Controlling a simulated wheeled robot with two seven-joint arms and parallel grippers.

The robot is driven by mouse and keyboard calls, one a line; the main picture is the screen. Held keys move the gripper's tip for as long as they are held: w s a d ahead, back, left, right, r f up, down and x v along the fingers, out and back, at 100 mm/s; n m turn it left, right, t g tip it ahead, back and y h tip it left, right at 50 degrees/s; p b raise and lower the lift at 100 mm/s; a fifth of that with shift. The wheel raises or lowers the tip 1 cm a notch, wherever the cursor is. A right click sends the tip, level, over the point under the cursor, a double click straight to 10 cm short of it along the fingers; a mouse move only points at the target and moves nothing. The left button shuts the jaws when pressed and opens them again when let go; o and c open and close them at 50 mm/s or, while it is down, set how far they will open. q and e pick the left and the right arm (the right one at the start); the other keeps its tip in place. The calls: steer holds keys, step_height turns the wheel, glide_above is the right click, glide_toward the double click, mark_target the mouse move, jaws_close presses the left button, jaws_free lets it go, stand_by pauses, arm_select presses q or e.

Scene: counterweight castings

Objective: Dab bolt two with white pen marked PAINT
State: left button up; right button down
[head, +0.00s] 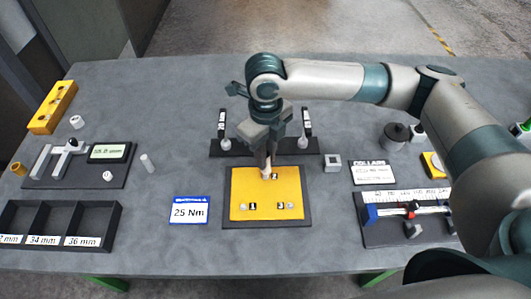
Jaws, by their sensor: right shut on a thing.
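The yellow plate (241,184) lies in a dark frame at the middle of the table. Small printed numbers 1, 2 and 3 mark its bolts. My right gripper (267,160) points down over the plate's upper middle and is shut on a slim pale thing (266,173). The pale thing's lower end is at bolt two, beside the label 2 (275,177); I cannot tell whether it touches. Bolt two is hidden behind it. No PAINT marking is readable on it, as the fingers cover most of it. My left gripper is not in view.
Behind the plate is a dark rack (237,152) with two upright black labels. A blue-edged 25 Nm card (189,210) lies left of the plate. A small white cylinder (148,163) lies farther left. A compartment tray (58,223) is front left; a scale fixture (405,215) is right.

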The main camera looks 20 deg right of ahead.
steer(key=shift+w+r+p, duration=0.1)
steer(key=shift+r+p, duration=2.6)
steer(key=shift+r, duration=0.2)
